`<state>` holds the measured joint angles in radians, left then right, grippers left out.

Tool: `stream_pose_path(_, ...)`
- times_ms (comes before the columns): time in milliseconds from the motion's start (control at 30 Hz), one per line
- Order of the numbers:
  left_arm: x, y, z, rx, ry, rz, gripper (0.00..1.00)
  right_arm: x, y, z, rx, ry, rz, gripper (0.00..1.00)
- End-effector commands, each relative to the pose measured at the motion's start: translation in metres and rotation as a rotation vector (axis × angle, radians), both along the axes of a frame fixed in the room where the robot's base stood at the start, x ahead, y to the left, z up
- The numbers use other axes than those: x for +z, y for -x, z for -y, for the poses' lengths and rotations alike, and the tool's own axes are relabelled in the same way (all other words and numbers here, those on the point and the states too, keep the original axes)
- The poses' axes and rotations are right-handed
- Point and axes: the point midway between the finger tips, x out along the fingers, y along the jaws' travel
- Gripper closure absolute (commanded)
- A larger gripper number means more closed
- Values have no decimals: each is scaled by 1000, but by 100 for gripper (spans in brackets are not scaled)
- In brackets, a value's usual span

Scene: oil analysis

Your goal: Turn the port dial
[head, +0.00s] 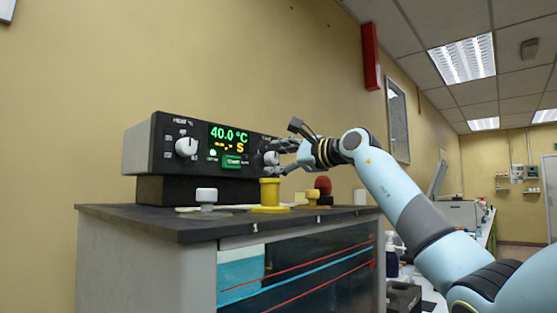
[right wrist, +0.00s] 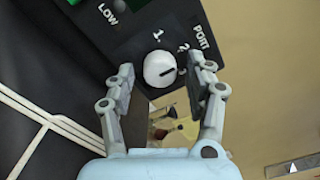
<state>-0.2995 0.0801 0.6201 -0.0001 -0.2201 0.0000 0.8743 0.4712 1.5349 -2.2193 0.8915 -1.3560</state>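The port dial (right wrist: 159,69) is a round white knob with a dark line, on a black panel marked PORT. Marks 1, 2 and 3 run beside it, and its line points toward the side of 2 and 3. It also shows in the head view (head: 271,157) at the right end of the control box (head: 200,165), partly covered by my fingers. My right gripper (right wrist: 161,88) is open, its two fingers on either side of the dial; I cannot tell whether they touch it. The right gripper in the head view (head: 274,156) reaches in from the right. My left gripper is out of view.
Another white knob (head: 187,147) and a green display (head: 229,136) are on the box's left and middle. On the dark cabinet top (head: 130,216) in front stand a white-capped piece (head: 206,196), a yellow cylinder (head: 270,192) and a red-topped piece (head: 323,185), below my right gripper.

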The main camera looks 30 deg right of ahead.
Motion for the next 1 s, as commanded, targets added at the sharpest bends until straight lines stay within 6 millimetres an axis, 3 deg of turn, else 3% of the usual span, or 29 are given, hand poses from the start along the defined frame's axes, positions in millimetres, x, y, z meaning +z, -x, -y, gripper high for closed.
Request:
stream_pose_path(367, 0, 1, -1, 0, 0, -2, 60, -1, 8, 4, -2, 1, 0, 44)
stream_pose_path(767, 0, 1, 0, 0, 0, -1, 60, -2, 87, 31, -1, 8, -3, 44)
stream_pose_path(1000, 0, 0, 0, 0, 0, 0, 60, -1, 109, 39, -3, 2, -1, 44)
